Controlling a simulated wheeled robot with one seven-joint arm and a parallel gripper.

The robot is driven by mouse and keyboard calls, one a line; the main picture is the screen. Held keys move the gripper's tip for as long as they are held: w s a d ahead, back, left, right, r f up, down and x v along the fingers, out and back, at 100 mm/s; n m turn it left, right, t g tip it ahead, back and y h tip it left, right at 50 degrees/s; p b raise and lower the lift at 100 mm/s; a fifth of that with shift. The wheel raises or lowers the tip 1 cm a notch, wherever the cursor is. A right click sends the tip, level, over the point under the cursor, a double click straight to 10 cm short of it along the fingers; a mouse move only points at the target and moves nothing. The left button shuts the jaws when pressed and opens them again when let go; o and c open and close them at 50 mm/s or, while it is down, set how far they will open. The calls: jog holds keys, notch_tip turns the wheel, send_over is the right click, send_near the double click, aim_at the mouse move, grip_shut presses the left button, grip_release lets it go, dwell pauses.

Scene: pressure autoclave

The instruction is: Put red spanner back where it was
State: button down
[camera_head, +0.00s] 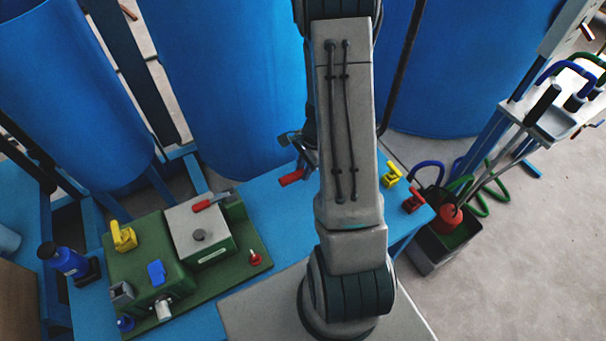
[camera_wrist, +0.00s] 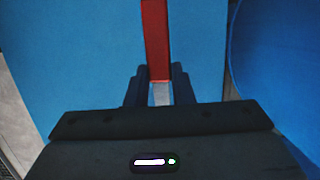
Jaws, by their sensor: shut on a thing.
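The red spanner (camera_wrist: 156,38) stands between the fingers of my gripper (camera_wrist: 159,82) in the wrist view. The gripper is shut on it at a bare metal part just below its red handle, and the handle points away from the gripper over a blue surface. In the head view, a red handle (camera_head: 291,177) shows over the blue table, just left of my arm, and looks like the same spanner. My arm hides most of the gripper there. I cannot tell whether the spanner touches the table.
A green machine (camera_head: 150,262) with a grey block and another red-handled tool (camera_head: 211,202) stands on the blue table (camera_head: 265,205) at left. Yellow (camera_head: 391,176) and red clamps (camera_head: 413,201) sit at the table's right end. Large blue drums (camera_head: 225,80) stand behind.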

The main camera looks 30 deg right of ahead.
jog(key=shift+w+a+f, duration=0.1)
jog(key=shift+w+f, duration=0.05)
jog(key=shift+f, duration=0.05)
jog(key=shift+d+x, duration=0.25)
jog(key=shift+x, duration=0.7)
jog(key=shift+d+x, duration=0.2)
jog(key=shift+x, duration=0.75)
jog(key=shift+f, duration=0.1)
jog(key=shift+f+b, duration=0.65)
jog(key=shift+b, duration=0.05)
jog(key=c, duration=1.3)
grip_release()
jog(key=shift+r, duration=0.1)
jog(key=shift+o, duration=0.2)
jog(key=shift+r, duration=0.1)
